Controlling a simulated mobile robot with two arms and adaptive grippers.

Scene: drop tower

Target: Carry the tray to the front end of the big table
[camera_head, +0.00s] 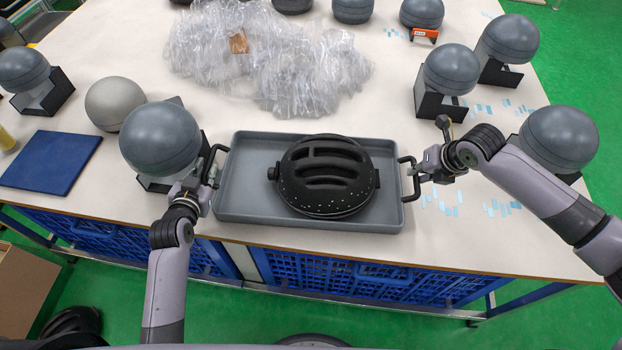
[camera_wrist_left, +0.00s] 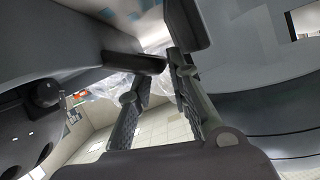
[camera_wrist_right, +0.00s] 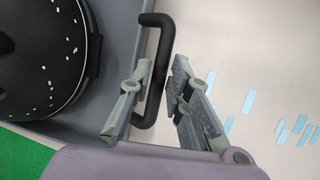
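The grey tray (camera_head: 240,180) lies level near the table's front edge, with a black helmet (camera_head: 325,175) in it. I cannot tell whether the tray touches the tabletop. It has a black handle at each short end.
The big table (camera_head: 390,110) holds a heap of clear plastic (camera_head: 265,55) behind the tray. Grey spheres on black stands line both sides; one (camera_head: 160,138) is close to the left handle. A blue mat (camera_head: 50,162) lies at the left. Bare tabletop shows right of the tray.

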